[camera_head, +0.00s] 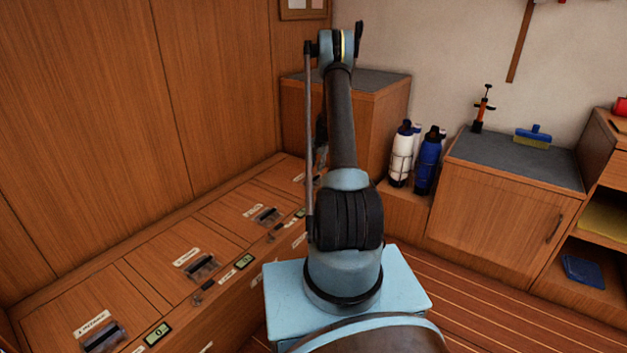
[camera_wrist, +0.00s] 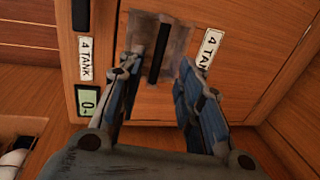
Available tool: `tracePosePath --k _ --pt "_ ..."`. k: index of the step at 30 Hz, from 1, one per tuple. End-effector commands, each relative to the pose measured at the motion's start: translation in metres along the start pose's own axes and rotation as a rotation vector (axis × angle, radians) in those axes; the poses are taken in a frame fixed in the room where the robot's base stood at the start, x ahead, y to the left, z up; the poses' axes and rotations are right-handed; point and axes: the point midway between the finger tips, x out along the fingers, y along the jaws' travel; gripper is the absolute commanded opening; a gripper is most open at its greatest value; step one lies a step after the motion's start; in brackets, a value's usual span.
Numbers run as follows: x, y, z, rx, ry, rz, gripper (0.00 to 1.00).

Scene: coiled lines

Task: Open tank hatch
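The wooden tank hatch (camera_wrist: 250,30) labelled "4 TANK" fills much of the wrist view. Its black bar handle (camera_wrist: 158,52) sits in a clear, recessed housing. My gripper (camera_wrist: 157,75) is open, with one finger on each side of the handle's near end. I cannot tell whether the fingers touch the housing. The hatch looks closed. In the head view, a row of similar hatches (camera_head: 150,285) runs along the bench at left. My arm hides my gripper and most of the far hatch there.
A small green display (camera_wrist: 88,102) reading 0 and a "4 TANK" label (camera_wrist: 85,58) are beside the hatch. A wooden wall (camera_head: 130,110) rises behind the bench.

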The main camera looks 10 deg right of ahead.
Motion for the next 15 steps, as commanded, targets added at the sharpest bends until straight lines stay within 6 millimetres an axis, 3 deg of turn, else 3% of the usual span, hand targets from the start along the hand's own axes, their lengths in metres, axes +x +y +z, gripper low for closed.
tracePosePath --k 9,15 --pt "0.049 0.000 0.000 0.000 0.000 0.000 0.33" --pt "0.066 0.000 0.000 0.000 0.000 0.000 0.33"
